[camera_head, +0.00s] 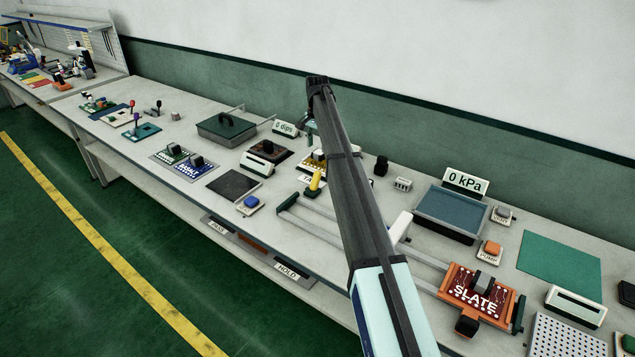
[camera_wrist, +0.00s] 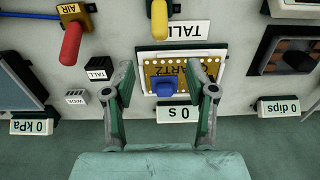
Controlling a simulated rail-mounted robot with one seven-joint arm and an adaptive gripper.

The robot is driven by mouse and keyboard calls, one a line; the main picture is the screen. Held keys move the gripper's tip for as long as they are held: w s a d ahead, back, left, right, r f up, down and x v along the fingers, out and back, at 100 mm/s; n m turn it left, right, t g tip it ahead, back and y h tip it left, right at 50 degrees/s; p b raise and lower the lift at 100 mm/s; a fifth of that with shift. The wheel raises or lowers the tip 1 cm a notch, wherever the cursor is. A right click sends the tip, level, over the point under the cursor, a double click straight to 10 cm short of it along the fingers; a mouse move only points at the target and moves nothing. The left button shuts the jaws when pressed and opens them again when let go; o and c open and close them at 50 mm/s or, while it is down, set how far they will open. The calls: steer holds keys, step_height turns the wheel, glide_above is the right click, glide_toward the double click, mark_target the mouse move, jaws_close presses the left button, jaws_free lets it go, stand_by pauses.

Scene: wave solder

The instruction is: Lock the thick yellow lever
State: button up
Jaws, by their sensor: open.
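The thick yellow lever (camera_head: 315,181) stands left of my arm in the head view, beside a partly hidden white label. In the wrist view the yellow lever (camera_wrist: 159,18) is at the top edge, cut off by the frame, near a "TALL" label (camera_wrist: 188,30). My gripper (camera_wrist: 164,72) is open and empty in the wrist view, its fingers spread on either side of a gold board (camera_wrist: 180,72) with a blue block (camera_wrist: 165,87). The lever lies beyond the fingertips, apart from them. In the head view my gripper (camera_head: 308,122) is mostly hidden by my arm.
A red lever (camera_wrist: 71,43) on an orange "AIR" base and a small black block (camera_wrist: 98,66) are left in the wrist view. A "0 s" display (camera_wrist: 174,113) is below the board. A "0 kPa" display (camera_head: 466,183) and orange SLATE board (camera_head: 460,284) are right of my arm.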

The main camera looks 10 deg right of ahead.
mark_target(317, 180)
step_height(317, 180, down, 17)
steer(key=p, duration=0.5)
steer(key=shift+c, duration=0.3)
jaws_close()
